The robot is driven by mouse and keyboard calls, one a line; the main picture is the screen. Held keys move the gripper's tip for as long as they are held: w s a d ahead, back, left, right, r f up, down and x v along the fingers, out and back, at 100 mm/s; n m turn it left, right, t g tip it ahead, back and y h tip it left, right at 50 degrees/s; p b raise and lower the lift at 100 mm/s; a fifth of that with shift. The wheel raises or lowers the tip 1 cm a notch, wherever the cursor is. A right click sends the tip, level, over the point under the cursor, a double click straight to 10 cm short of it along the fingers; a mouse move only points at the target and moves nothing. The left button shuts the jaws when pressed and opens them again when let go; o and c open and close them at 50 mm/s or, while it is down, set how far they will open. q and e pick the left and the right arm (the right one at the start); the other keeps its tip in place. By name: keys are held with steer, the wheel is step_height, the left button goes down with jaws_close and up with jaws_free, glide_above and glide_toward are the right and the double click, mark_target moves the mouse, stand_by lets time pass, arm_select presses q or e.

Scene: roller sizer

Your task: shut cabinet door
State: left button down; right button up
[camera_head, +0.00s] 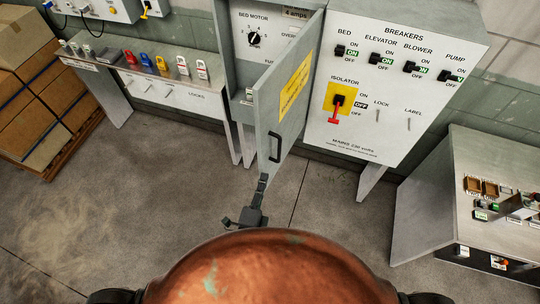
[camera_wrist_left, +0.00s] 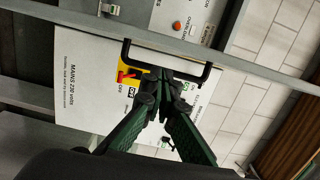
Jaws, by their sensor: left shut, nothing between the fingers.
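The grey cabinet door (camera_head: 290,90) stands ajar, swung out toward me from the bed motor cabinet (camera_head: 243,75). It carries a yellow label (camera_head: 296,84) and a black bar handle (camera_head: 274,146) near its free edge. My left gripper (camera_head: 263,180) is shut and empty, just below the handle in the head view. In the left wrist view its fingertips (camera_wrist_left: 162,74) overlap the handle (camera_wrist_left: 165,56); I cannot tell whether they touch it. My right gripper is not in view.
The breaker panel (camera_head: 385,75) with a red isolator lever (camera_head: 335,108) is right of the door. A lock shelf (camera_head: 130,70) and stacked boxes (camera_head: 40,100) are to the left. A control desk (camera_head: 460,200) stands right. The floor (camera_head: 150,180) before the cabinet is clear.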

arm_select(q)
steer(key=p+x, duration=0.2)
steer(key=x, duration=0.8)
steer(key=shift+r+p, duration=0.35)
steer(key=shift+r, duration=0.1)
steer(key=shift+d, duration=0.1)
